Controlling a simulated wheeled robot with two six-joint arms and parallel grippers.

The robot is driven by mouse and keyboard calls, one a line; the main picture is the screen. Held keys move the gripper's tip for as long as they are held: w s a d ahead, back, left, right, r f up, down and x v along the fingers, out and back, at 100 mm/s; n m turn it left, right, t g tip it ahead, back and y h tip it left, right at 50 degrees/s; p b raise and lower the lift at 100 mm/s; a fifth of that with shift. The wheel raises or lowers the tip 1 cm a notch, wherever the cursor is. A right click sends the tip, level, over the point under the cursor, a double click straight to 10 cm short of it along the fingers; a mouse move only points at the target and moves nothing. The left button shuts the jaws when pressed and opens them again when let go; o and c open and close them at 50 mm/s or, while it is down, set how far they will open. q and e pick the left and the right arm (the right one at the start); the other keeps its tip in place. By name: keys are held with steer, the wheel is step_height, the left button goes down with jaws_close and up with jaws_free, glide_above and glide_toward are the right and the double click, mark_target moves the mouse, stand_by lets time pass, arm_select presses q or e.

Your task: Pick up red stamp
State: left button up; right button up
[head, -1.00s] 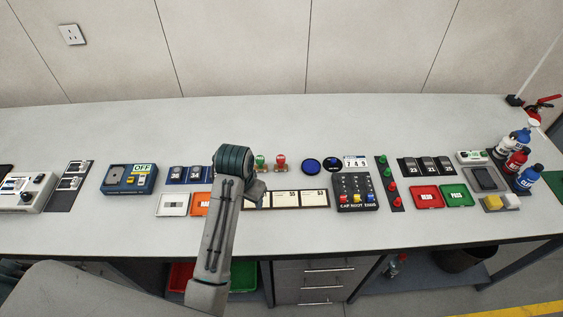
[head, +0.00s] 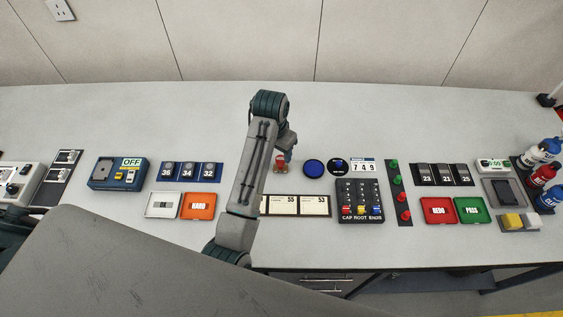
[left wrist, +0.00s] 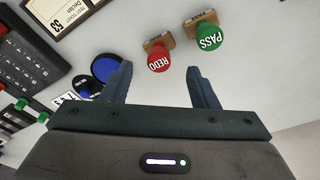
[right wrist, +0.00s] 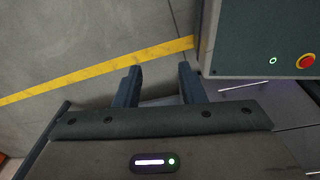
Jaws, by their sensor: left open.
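The red stamp, with a round red "REDO" top and a wooden block, shows in the left wrist view (left wrist: 158,58). In the head view the red stamp (head: 281,164) is partly covered by my left gripper. A green "PASS" stamp (left wrist: 208,38) stands close beside it; my left arm hides it in the head view. My left gripper (left wrist: 160,72) is open and empty, its fingertips on either side of the red stamp's line, not closed on it. My right gripper (right wrist: 160,68) is open and empty, over the floor away from the bench top.
A blue round pad (head: 314,168) and a smaller dark round piece with a blue knob lie right of the red stamp. Ticket cards (head: 297,205) lie in front, with a black keyed box (head: 359,200) to the right. The bench behind the stamps is clear.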

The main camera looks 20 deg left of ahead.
mark_target(280, 159)
arm_select(q)
steer(key=shift+f, duration=0.55)
steer(key=shift+w+f+p, duration=0.1)
steer(key=shift+f+p, duration=0.2)
steer(key=shift+p, duration=0.15)
steer(key=f+p, duration=0.1)
steer(key=w+f+p, duration=0.1)
steer(key=f, duration=0.1)
steer(key=shift+d+f, duration=0.2)
steer(key=shift+f, duration=0.65)
steer(key=shift+c, duration=0.8)
steer(key=c, duration=0.9)
arm_select(e)
step_height(280, 159, up, 3)
steer(key=shift+s+r, duration=0.1)
steer(key=shift+r, duration=0.05)
